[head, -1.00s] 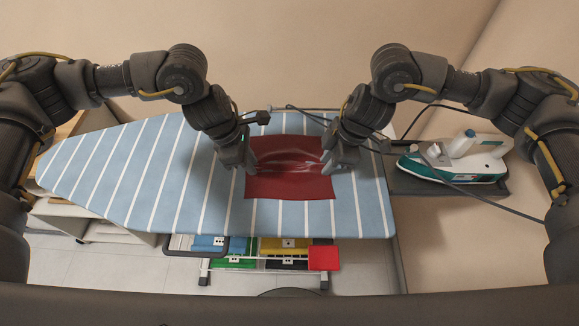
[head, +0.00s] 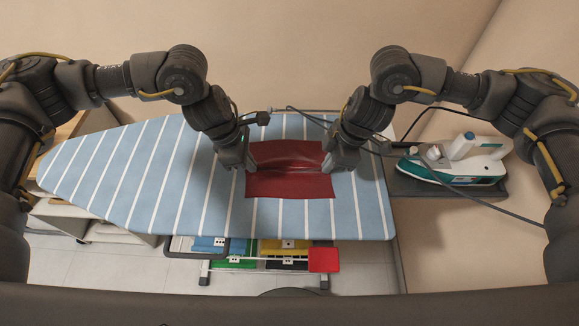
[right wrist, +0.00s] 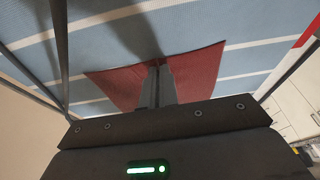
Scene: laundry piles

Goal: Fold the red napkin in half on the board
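The red napkin (head: 290,185) lies on the blue, white-striped ironing board (head: 130,180). Its near part is flat. Its far part is raised and curved between my grippers, with a crease across the middle. My left gripper (head: 247,164) is at the napkin's left edge, its fingers seeming closed on the cloth. My right gripper (head: 328,164) is at the right edge. In the right wrist view my right gripper's fingers (right wrist: 158,72) are close together with red cloth (right wrist: 195,75) on both sides. The fingertips themselves are partly hidden.
A white and teal iron (head: 465,160) sits on a dark rest (head: 450,188) at the board's right end, with a cable running past my right gripper. Coloured bins (head: 285,250) stand below the board's near edge. The board's left part is clear.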

